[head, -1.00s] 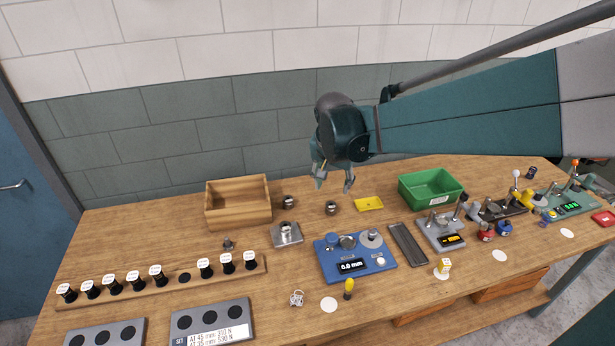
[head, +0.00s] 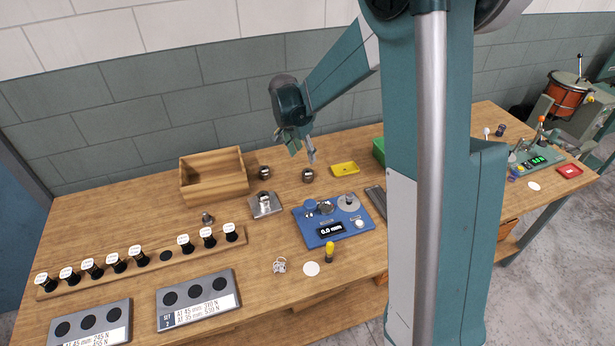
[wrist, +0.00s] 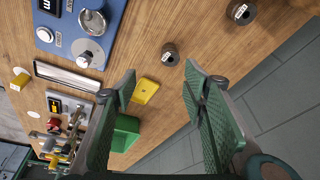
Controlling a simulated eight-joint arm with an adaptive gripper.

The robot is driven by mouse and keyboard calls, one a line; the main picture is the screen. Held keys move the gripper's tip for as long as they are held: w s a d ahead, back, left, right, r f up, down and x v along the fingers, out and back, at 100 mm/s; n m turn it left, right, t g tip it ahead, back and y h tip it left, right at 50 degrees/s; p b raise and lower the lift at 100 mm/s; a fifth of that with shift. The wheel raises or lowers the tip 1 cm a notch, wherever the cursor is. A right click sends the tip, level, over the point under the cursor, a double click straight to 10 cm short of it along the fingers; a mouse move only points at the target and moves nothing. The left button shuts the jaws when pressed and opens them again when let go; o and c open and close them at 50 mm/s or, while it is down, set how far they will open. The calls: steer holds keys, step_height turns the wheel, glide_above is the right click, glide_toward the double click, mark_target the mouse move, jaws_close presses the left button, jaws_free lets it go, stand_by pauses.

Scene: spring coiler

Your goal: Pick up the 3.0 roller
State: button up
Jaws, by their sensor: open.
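Two dark, short cylindrical rollers stand on the bench. The right one (head: 308,175) also shows in the wrist view (wrist: 170,55). The left one (head: 265,172), near the wooden box, also shows at the top of the wrist view (wrist: 241,12). Each has a small pale label too small to read, so I cannot tell which is the 3.0 roller. My gripper (head: 302,150) points down above the bench, close to the right roller in the picture. Its green jaws (wrist: 160,75) are open and empty. In the wrist view the right roller shows between and beyond the fingertips.
The wooden box (head: 212,190) stands behind left. The yellow tray (head: 345,169) and the partly hidden green bin (head: 378,150) lie to the right. The blue gauge (head: 332,233) and metal block (head: 264,206) are in front. My column hides part of the right bench.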

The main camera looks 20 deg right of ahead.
mark_target(308, 172)
steer(key=w+d+f+m+g, duration=0.1)
steer(key=w+f+m, duration=0.1)
steer(key=w+f, duration=0.3)
steer(key=x, duration=0.3)
steer(key=shift+s+f, duration=0.15)
steer(key=shift+f, duration=0.25)
steer(key=shift+f, duration=0.1)
steer(key=shift+x, duration=1.2)
steer(key=shift+f, duration=0.1)
steer(key=shift+x, duration=2.5)
steer(key=shift+d, duration=0.15)
steer(key=c, duration=1.2)
